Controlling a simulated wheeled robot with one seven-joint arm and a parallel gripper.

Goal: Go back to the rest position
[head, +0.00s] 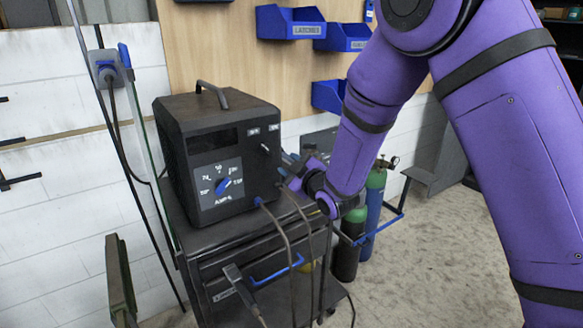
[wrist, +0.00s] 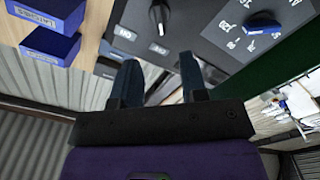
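A black welding machine (head: 222,155) with a top handle stands on a dark cart. A blue dial (head: 222,186) sits on its front panel, and it also shows in the wrist view (wrist: 262,27). A small toggle switch (head: 265,147) sits on the front to the right of the dial; it shows at the top of the wrist view (wrist: 158,14). My gripper (head: 288,170) is by the machine's right side, partly hidden by my purple wrist. In the wrist view my gripper's two fingers (wrist: 160,72) stand apart with nothing held between them.
The cart (head: 250,240) has drawers with a blue handle, and cables hang down its front. Gas cylinders (head: 347,245) stand right of it behind my arm. Blue bins (head: 292,22) hang on the wooden wall panel. The floor at the right (head: 430,260) is clear.

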